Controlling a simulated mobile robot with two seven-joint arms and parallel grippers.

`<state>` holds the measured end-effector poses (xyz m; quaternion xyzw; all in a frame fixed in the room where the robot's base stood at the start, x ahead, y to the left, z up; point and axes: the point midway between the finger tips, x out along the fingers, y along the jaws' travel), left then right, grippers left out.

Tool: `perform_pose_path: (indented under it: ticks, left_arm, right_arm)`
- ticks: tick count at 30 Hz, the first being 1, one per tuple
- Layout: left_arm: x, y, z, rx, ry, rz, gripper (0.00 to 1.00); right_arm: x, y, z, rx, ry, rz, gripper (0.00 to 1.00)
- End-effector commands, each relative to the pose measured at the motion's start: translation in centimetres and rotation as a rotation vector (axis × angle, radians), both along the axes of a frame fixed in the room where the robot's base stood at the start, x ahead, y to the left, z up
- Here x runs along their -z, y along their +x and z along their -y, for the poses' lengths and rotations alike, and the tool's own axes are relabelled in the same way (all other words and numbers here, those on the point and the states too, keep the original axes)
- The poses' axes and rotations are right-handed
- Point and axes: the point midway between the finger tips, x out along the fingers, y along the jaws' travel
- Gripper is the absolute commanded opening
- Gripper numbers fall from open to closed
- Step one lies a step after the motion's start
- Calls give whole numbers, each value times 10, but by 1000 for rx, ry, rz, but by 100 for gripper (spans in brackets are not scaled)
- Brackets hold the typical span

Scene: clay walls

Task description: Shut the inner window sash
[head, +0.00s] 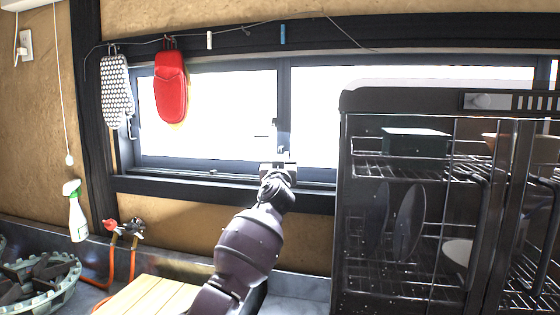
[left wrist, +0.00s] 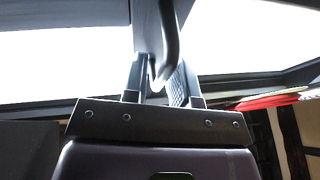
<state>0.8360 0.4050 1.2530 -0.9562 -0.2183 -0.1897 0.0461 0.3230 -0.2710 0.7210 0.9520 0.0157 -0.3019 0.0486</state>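The window (head: 210,115) is a wide, dark-framed opening in the back wall with bright, washed-out panes. A dark upright sash stile (head: 284,100) stands near its middle, with a small handle (head: 275,128) beside it. My left gripper (head: 278,165) is at the foot of this stile, just above the sill. In the left wrist view the fingers (left wrist: 162,85) stand apart, and a dark curved handle (left wrist: 170,40) reaches down between them. A gap shows between the fingers; I cannot tell whether either touches the handle. My right gripper is out of view.
A dark dish cabinet (head: 400,99) with racks covers the window's lower right. A dotted mitt (head: 116,92) and a red mitt (head: 171,88) hang before its left part. A spray bottle (head: 76,212), a wooden board (head: 150,296) and a stove grate (head: 38,280) are below left.

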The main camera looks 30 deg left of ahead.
Motion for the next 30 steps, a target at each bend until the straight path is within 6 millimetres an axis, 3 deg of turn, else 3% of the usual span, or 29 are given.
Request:
perform_pose_path:
  ticks: [1,5,14,22,30]
  left_arm:
    - [0,0,0,0,0,0,18]
    - [0,0,0,0,0,0,0]
    - [1,1,3,1,-1,-1,0]
    - [10,18,59,9,-4,-4,0]
    - [5,25,92,3,0,-3,0]
  right_arm:
    - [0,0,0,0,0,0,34]
    - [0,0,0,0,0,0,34]
    - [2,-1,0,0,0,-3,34]
    - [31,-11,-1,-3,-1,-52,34]
    - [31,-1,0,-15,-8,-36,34]
